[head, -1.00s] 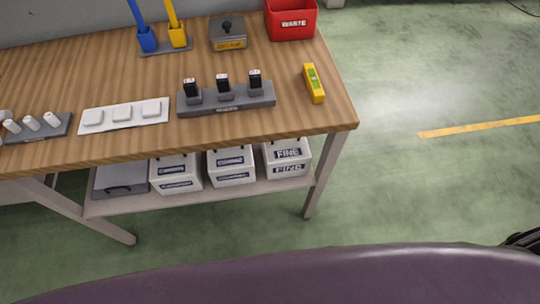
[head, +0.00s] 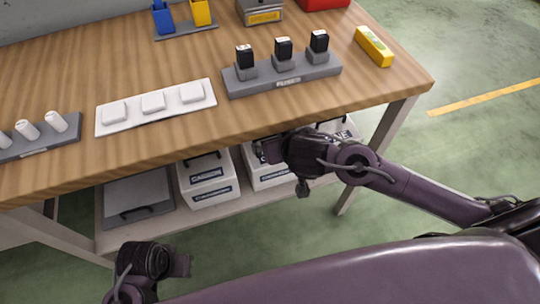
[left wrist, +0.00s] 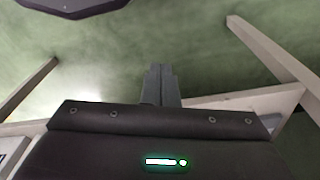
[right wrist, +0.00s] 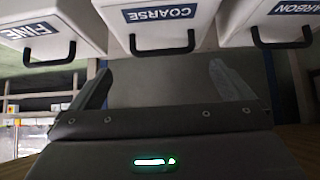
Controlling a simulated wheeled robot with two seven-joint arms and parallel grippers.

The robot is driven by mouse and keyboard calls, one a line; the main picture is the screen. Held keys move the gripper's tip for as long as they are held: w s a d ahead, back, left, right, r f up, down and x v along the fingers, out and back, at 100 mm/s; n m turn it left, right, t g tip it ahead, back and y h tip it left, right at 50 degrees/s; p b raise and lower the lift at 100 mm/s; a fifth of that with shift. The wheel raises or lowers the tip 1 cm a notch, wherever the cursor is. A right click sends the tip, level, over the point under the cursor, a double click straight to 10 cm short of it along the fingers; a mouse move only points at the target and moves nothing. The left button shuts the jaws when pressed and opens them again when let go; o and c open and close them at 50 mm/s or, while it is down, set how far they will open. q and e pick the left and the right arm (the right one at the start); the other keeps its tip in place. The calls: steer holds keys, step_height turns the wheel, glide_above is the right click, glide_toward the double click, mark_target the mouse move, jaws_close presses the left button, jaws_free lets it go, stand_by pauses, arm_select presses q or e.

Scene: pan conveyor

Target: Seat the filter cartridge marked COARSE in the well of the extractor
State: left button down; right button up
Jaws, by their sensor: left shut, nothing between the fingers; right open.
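White cartridges with dark handles stand on the shelf under the table. In the right wrist view the one marked COARSE (right wrist: 161,22) is in the middle, between FINE (right wrist: 38,30) and CARBON (right wrist: 275,20). In the head view the middle box (head: 268,178) is partly behind my right gripper (head: 264,151). That gripper is open and empty, its fingers (right wrist: 160,85) spread below the COARSE handle in its wrist view, apart from it. My left gripper (head: 183,264) is low in front of the table; its fingers (left wrist: 160,84) are shut and empty. I cannot identify the extractor's well.
A grey flat box with a handle (head: 138,203) lies on the shelf left of the cartridges. On the table (head: 70,85) are a white three-pad plate (head: 133,119), a grey rack of black-topped pieces (head: 283,80) and a yellow tool (head: 374,46). A table leg (head: 378,150) stands at right.

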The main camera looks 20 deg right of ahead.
steer(key=shift+w+f, duration=0.25)
steer(key=shift+w, duration=0.1)
steer(key=b+x, duration=0.3)
steer(key=x, duration=0.3)
steer(key=shift+w+a+f, duration=0.15)
steer(key=shift+f, duration=0.15)
steer(key=shift+w+f, duration=0.1)
steer(key=shift+w, duration=0.1)
arm_select(q)
steer(key=d, duration=0.1)
steer(key=w+d+t, duration=0.1)
steer(key=d+h, duration=0.1)
steer(key=shift+w+f+m+t, duration=0.2)
steer(key=shift+f+m+t, duration=0.15)
steer(key=shift+m+t, duration=0.05)
arm_select(e)
steer(key=shift+c, duration=0.4)
steer(key=c, duration=1.4)
steer(key=shift+c, duration=1.3)
arm_select(q)
steer(key=shift+a, duration=0.1)
